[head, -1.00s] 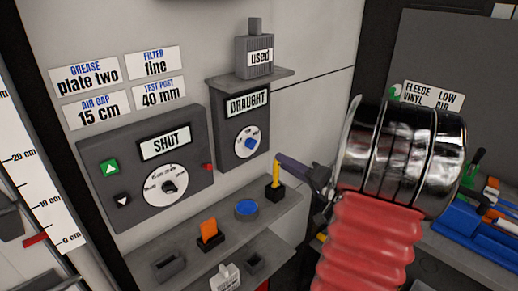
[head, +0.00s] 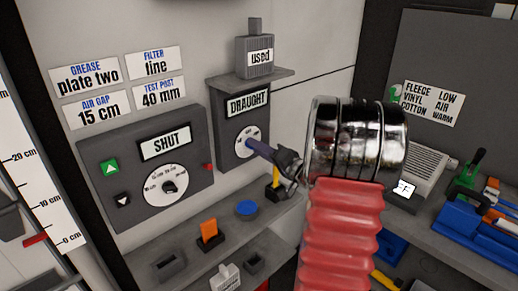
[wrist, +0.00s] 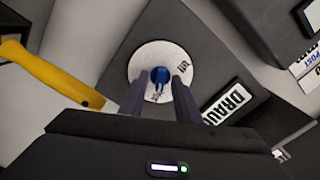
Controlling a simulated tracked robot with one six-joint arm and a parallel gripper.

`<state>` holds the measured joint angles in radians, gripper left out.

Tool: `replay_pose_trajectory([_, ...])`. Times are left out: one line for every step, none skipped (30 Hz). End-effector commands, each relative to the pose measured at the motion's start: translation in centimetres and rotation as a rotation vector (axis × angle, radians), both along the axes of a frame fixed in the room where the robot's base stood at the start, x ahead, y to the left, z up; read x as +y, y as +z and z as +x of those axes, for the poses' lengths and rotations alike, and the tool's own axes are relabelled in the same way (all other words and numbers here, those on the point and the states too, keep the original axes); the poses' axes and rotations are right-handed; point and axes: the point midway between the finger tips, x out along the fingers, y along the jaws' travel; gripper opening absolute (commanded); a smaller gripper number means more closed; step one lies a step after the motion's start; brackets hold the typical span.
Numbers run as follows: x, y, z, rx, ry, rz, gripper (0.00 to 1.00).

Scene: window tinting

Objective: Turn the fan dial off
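The fan dial is a blue knob (wrist: 160,74) on a round white face (head: 241,140), on the dark grey DRAUGHT panel (head: 228,113). In the head view my gripper (head: 252,146) reaches the dial from the right and covers the knob. In the wrist view the two purple-grey fingers of my gripper (wrist: 159,88) are apart, one on each side of the knob's lower edge, with gaps on both sides. The knob sits between or just beyond the fingertips; the exact depth is hard to tell. The dial's small markings are unreadable.
Left of the dial is a SHUT panel (head: 115,160) with a black knob and a red button (head: 208,167).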

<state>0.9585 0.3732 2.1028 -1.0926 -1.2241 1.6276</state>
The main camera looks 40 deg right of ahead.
Motion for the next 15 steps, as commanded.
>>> replay_pose_trajectory([-0.01,-0.02,0.13,0.0,0.0,0.0,0.3])
replay_pose_trajectory([-0.02,-0.02,0.16,0.0,-0.001,0.0,0.3])
replay_pose_trajectory([-0.03,-0.02,0.17,0.0,-0.001,0.001,0.3])
replay_pose_trajectory([-0.03,-0.02,0.17,0.0,-0.001,0.0,0.3])
replay_pose_trajectory([-0.04,-0.01,0.16,0.0,-0.001,0.0,0.3])
replay_pose_trajectory([-0.04,-0.01,0.15,0.0,-0.001,0.0,0.3])
replay_pose_trajectory([-0.04,-0.01,0.15,0.0,-0.001,0.0,0.3])
replay_pose_trajectory([-0.03,0.0,0.14,0.0,-0.001,0.0,0.3])
replay_pose_trajectory([-0.04,0.0,0.14,0.0,-0.001,0.0,0.28])
replay_pose_trajectory([-0.04,0.0,0.13,0.0,-0.001,0.0,0.26])
replay_pose_trajectory([-0.04,0.0,0.13,0.0,-0.001,0.0,0.24])
replay_pose_trajectory([-0.04,0.0,0.12,0.0,-0.001,0.0,0.21])
replay_pose_trajectory([-0.04,0.0,0.12,0.0,-0.001,0.0,0.19])
replay_pose_trajectory([-0.04,0.0,0.12,0.0,-0.001,0.0,0.17])
replay_pose_trajectory([-0.05,0.01,0.11,0.0,-0.001,0.0,0.14])
